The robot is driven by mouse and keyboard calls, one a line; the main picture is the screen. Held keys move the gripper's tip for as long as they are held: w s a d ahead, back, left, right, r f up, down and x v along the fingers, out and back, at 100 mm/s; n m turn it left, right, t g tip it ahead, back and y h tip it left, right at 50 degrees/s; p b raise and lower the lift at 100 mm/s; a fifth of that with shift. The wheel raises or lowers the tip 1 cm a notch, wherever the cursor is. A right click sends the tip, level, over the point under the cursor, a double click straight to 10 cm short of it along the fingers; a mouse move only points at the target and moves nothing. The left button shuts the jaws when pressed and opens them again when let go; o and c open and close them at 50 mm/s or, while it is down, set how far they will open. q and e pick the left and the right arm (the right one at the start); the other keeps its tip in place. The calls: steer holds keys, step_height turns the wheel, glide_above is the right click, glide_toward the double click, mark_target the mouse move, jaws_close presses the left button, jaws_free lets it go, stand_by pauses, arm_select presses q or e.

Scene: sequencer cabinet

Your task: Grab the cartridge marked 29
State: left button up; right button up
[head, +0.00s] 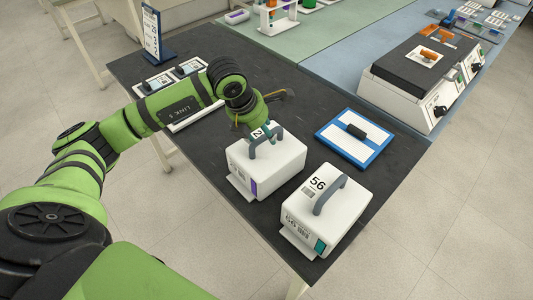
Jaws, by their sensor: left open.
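A white cartridge (262,168) with a grey arched handle and a purple side mark stands on the dark table. Its top label shows a 2; the rest of the number is hidden by the handle. A second white cartridge (322,212), marked 56, stands to its right and nearer me, with a grey handle and a teal side mark. My left gripper (266,110) is open and empty, just beyond and above the first cartridge's handle. Its fingers are partly hidden by its own wrist. My right gripper is out of view.
A white device (187,75) sits behind my left arm, near a blue sign stand (152,34). A bench instrument (424,79) stands at the back right. The table's front edge is close to the cartridges.

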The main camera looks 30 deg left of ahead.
arm_select(q)
steer(key=shift+x, duration=1.45)
jaws_close()
steer(key=shift+w+r, duration=0.15)
steer(key=shift+r, duration=0.05)
steer(key=shift+r, duration=0.1)
